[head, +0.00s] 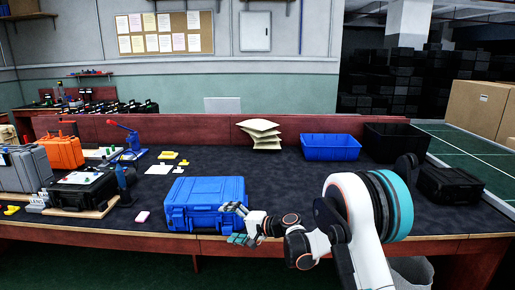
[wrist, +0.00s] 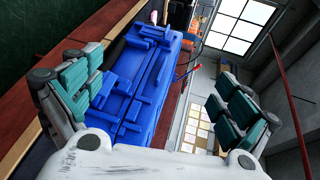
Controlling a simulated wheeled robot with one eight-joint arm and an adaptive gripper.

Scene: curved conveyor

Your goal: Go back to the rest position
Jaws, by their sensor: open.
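My gripper (head: 241,224) is at the front edge of the workbench, by the right end of a blue hard case (head: 205,192). In the wrist view my gripper (wrist: 158,105) is open, its teal-padded fingers spread wide with nothing held between them. The blue case (wrist: 138,90) shows beyond the fingers in that view. The case stands closed on the dark bench top. I cannot tell whether a finger touches it. My white and teal arm reaches in from the lower right in the head view.
A blue bin (head: 330,147) and a black bin (head: 396,140) stand at the back right, near a black case (head: 449,184). Stacked pale packets (head: 261,134) lie at the back. An orange case (head: 63,152) and a black case (head: 82,190) are left.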

